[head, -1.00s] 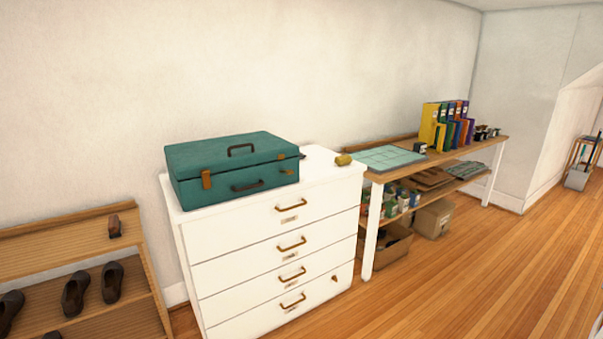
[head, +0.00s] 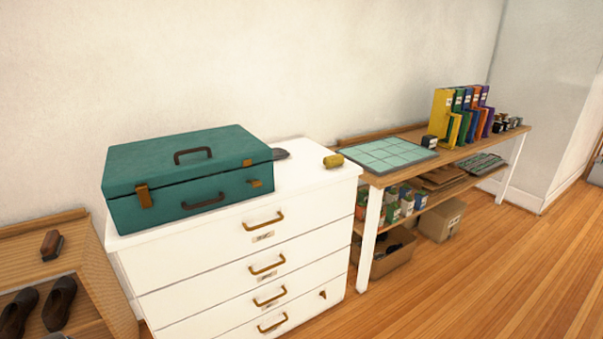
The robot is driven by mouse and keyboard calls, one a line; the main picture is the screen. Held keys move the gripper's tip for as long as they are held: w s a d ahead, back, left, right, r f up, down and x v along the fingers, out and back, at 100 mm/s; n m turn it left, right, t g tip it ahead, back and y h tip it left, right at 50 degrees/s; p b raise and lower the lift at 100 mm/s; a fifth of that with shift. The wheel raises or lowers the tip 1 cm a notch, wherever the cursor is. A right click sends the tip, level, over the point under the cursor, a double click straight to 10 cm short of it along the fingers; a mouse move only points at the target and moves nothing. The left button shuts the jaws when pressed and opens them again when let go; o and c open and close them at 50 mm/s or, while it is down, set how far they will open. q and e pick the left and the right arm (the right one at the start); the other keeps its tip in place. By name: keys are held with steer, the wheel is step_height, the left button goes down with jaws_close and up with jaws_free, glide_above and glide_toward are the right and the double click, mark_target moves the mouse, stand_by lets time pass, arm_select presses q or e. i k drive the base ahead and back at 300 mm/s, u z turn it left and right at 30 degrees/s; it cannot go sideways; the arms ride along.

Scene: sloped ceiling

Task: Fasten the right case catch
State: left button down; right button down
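A closed teal case (head: 185,168) lies flat on top of a white chest of drawers, with a dark handle on its lid and another on its front. The left case catch (head: 144,196), brass coloured, spans the seam between lid and body. The right case catch (head: 255,183) shows as a brass piece on the body below the seam, apart from a small brass piece (head: 247,162) on the lid edge, so it looks unfastened. Neither of my grippers is in view.
The white chest of drawers (head: 240,245) has a yellow roll (head: 333,161) and a dark object (head: 280,154) on top. A wooden workbench (head: 400,173) with binders stands to the right, a shoe rack (head: 88,262) to the left. Wooden floor at lower right is clear.

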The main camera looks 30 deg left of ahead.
mark_target(253, 181)
steer(key=i, duration=0.9)
steer(key=u, duration=1)
steer(key=i, duration=0.65)
steer(key=u, duration=0.75)
